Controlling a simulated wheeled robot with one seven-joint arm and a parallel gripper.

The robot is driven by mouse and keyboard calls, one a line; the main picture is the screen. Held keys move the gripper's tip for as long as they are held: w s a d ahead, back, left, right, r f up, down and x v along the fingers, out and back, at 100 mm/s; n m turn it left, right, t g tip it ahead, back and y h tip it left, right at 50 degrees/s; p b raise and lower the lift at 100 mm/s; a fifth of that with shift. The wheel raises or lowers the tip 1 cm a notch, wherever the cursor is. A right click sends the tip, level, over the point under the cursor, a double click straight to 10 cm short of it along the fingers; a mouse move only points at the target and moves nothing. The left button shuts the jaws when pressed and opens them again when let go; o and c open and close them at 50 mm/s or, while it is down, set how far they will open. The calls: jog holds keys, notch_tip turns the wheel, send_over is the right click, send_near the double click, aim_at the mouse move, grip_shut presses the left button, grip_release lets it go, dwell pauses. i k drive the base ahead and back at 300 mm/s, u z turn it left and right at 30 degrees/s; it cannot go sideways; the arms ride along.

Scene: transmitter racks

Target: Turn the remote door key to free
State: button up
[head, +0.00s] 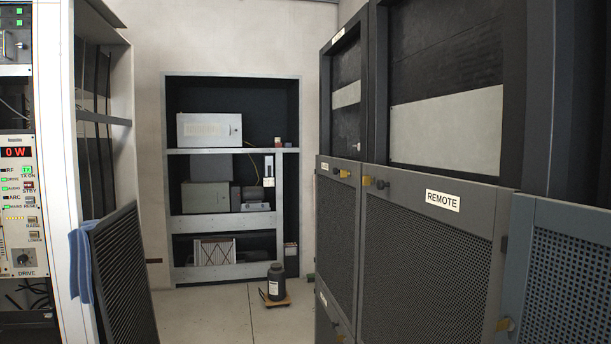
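The remote door (425,275) is a grey perforated panel on the right side of the head view, with a white label reading REMOTE (443,200). At its upper left corner is a small dark knob-like piece, possibly the key (382,184), beside a yellow tag (367,181). They are too small to tell which way the key is turned. The door looks closed, flush with its rack. My gripper is not in view.
A neighbouring perforated door (337,235) has its own yellow tag (345,173). A blue-grey perforated panel (565,280) stands at the near right. A black bottle (276,283) stands on a small wooden dolly on the floor. A dark louvred panel (124,275) leans at left. Floor between is clear.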

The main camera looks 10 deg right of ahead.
aim_at(367, 179)
jog(key=u, duration=0.15)
jog(key=i, duration=1.4)
